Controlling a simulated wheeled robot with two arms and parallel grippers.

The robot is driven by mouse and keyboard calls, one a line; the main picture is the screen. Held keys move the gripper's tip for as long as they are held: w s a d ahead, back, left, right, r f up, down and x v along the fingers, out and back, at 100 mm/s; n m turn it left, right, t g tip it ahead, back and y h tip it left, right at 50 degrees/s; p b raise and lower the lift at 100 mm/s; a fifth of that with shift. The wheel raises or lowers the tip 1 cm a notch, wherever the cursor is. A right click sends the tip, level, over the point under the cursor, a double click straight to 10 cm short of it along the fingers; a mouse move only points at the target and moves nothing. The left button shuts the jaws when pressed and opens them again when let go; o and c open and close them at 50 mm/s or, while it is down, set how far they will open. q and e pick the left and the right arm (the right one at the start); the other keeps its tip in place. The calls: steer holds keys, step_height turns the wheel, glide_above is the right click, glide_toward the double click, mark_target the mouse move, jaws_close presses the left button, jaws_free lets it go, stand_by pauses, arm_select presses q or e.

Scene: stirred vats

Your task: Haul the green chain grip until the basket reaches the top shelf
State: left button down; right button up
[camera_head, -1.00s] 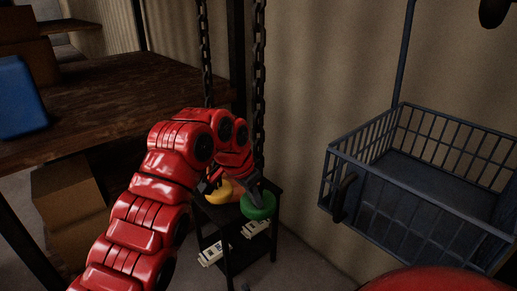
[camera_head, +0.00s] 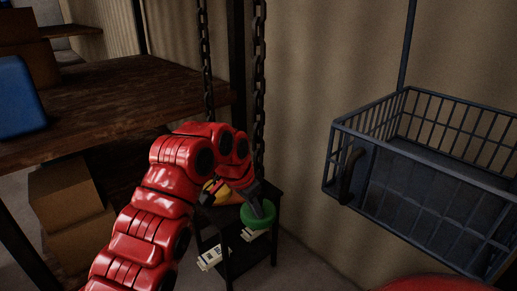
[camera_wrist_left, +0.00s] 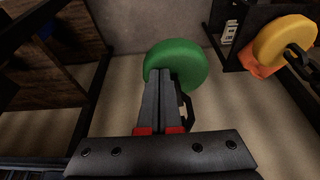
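The green chain grip (camera_head: 257,217) is a thick round disc at the lower end of a dark hanging chain (camera_head: 259,70), in front of a small black stand. My left gripper (camera_head: 262,206) is at the grip, its two fingers close together on it. In the left wrist view the fingers (camera_wrist_left: 163,95) lie against the green grip (camera_wrist_left: 180,62) and cover part of its near edge. The dark wire basket (camera_head: 425,190) hangs at the right, level and apparently empty. My right gripper is not in view. No top shelf can be made out beside the basket.
A yellow grip (camera_wrist_left: 285,40) is close by, partly hidden by my arm in the head view. A second chain (camera_head: 206,60) hangs left of the first. A black stand (camera_head: 235,262) is below. A wooden shelf (camera_head: 110,95) with a blue box (camera_head: 18,100) is at the left.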

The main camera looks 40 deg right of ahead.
arm_select(q)
steer(key=shift+f+b, duration=2.5)
steer(key=shift+f, duration=1.3)
step_height(320, 180, up, 12)
steer(key=p, duration=0.8)
steer(key=shift+f, duration=0.1)
